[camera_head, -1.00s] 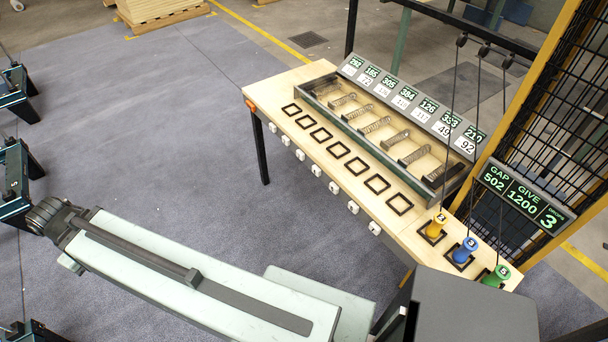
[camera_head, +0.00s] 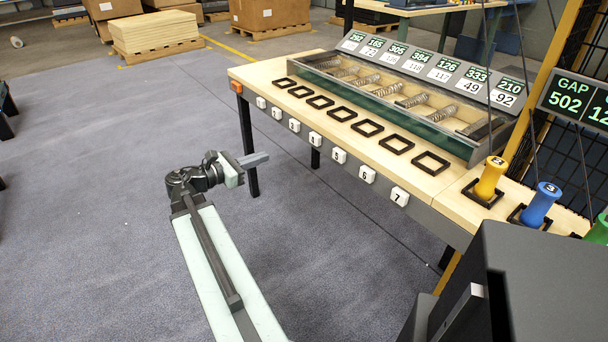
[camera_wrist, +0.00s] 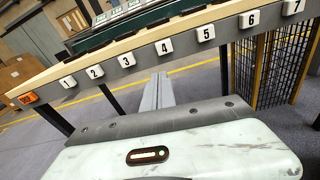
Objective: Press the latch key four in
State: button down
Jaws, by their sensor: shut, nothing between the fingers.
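The latch key four (camera_head: 315,139) is a white block marked 4 on the grey front edge of the wooden table. In the wrist view, the latch key four (camera_wrist: 164,47) sits upper middle, just beyond my fingertips in the picture. My gripper (camera_head: 258,160) is shut and empty, pointing right toward the table's front, to the left of and lower than key four in the head view. In the wrist view my gripper (camera_wrist: 158,88) shows as two grey fingers together. A clear gap lies between fingertips and key. I cannot tell from the picture whether key four is in or out.
Key three (camera_head: 294,125) and key five (camera_head: 339,156) flank it closely. The tabletop (camera_head: 262,75) bears square black frames and a tray of springs (camera_head: 440,130). A yellow handle (camera_head: 490,178) and a blue handle (camera_head: 541,203) stand at the right. Open floor lies left.

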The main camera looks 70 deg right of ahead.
aim_at(312, 139)
jog(key=shift+s+d+n+g, duration=0.45)
jog(key=shift+s+d, duration=0.25)
jog(key=shift+s, duration=0.2)
jog(key=x, duration=1.4)
jog(key=shift+r+b, duration=0.2)
jog(key=shift+b, duration=0.1)
